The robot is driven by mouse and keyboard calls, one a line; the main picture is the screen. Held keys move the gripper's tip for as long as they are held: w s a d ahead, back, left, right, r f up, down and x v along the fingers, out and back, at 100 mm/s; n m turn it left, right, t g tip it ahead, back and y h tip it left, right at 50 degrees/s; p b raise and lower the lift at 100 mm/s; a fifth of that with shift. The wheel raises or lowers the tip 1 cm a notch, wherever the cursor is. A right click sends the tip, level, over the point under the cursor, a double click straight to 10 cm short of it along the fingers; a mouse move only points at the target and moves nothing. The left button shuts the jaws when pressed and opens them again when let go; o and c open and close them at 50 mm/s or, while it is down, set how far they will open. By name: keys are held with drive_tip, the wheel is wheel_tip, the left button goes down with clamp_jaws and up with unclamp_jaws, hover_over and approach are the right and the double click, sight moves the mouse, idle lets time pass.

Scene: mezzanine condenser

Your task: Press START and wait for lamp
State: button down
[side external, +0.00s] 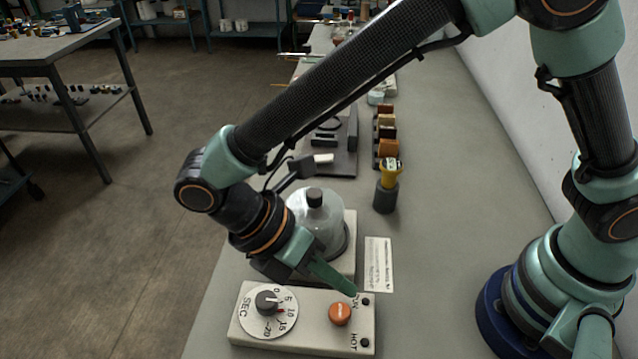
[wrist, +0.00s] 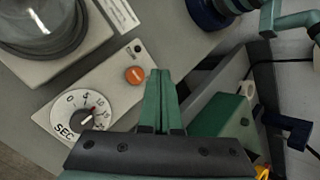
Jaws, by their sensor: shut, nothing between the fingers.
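A cream control box (side external: 300,345) has a round orange button (side external: 340,314) with lettering too small to read. Left of the button is a white SEC dial (side external: 288,328) with a dark knob; it also shows in the wrist view (wrist: 70,106). Two small dark lamps, one (side external: 365,300) with a hard-to-read label and one (side external: 364,342) marked HOT, sit at the box's right end; neither looks lit. My gripper (side external: 352,291) is shut and empty, its green tips by the box's back right part, close to the button. In the wrist view the tips (wrist: 160,72) appear right of the button (wrist: 135,75); the height gap is unclear.
Behind the box, a glass vessel (side external: 318,225) with a black cap stands on a pale base. A printed card (side external: 379,265) lies beside it. Farther back are a yellow-topped item in a dark holder (side external: 386,198) and a rack of brown blocks (side external: 388,147). The bench right of these is clear.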

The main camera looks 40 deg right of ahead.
sight(347, 312)
drive_tip(key=shift+f, duration=2.25)
drive_tip(key=shift+f, duration=0.1)
drive_tip(key=shift+w+f, duration=0.1)
drive_tip(key=shift+f, duration=0.2)
drive_tip(key=shift+f, duration=0.65)
idle(1.1)
drive_tip(key=shift+r, duration=1.05)
drive_tip(key=shift+r, duration=0.1)
drive_tip(key=shift+r, duration=2.45)
